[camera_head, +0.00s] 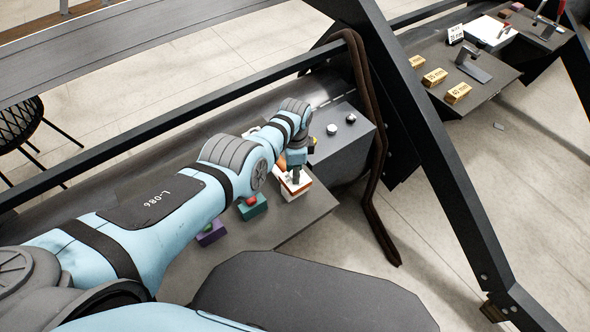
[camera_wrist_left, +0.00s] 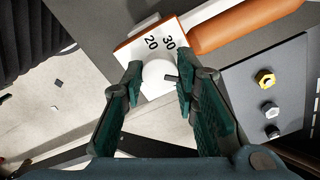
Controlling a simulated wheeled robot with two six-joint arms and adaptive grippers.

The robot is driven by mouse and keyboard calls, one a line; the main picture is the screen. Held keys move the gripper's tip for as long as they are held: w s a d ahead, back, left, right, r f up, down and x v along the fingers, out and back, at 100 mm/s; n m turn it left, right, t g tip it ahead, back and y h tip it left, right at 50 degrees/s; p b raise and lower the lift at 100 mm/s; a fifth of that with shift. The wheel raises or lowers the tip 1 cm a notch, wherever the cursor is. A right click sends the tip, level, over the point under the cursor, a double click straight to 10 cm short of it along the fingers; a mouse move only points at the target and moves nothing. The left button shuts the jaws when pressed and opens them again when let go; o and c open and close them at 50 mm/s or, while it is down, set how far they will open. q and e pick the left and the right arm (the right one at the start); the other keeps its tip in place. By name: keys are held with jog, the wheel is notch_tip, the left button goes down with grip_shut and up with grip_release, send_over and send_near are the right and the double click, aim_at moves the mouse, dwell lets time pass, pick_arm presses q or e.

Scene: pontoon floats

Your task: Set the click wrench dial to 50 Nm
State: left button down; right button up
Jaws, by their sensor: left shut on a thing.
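The click wrench has a white dial face (camera_wrist_left: 146,48) with "20" and "30" visible and an orange handle (camera_wrist_left: 240,24) running to the upper right in the left wrist view. In the head view its white and orange body (camera_head: 294,188) sits on the grey bench, partly covered by my left gripper (camera_head: 296,173). In the left wrist view my left gripper (camera_wrist_left: 159,73) has its two fingers on either side of the round white knob (camera_wrist_left: 157,71) and is shut on it. A small dark mark shows beside the knob. The rest of the scale is hidden. My right gripper is not in view.
A dark slanted beam (camera_head: 440,150) and brown hose (camera_head: 377,190) stand to the right. Yellow boxes (camera_head: 458,93) lie on a far table.

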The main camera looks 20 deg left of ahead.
pick_arm(q)
jog(key=c, duration=1.3)
grip_release()
jog(key=shift+d, duration=0.1)
jog(key=shift+o, duration=0.3)
jog(key=shift+w+r, duration=0.15)
jog(key=shift+r, duration=0.4)
notch_tip(320, 180, up, 11)
jog(key=shift+s+f, duration=0.15)
jog(key=shift+s, duration=0.05)
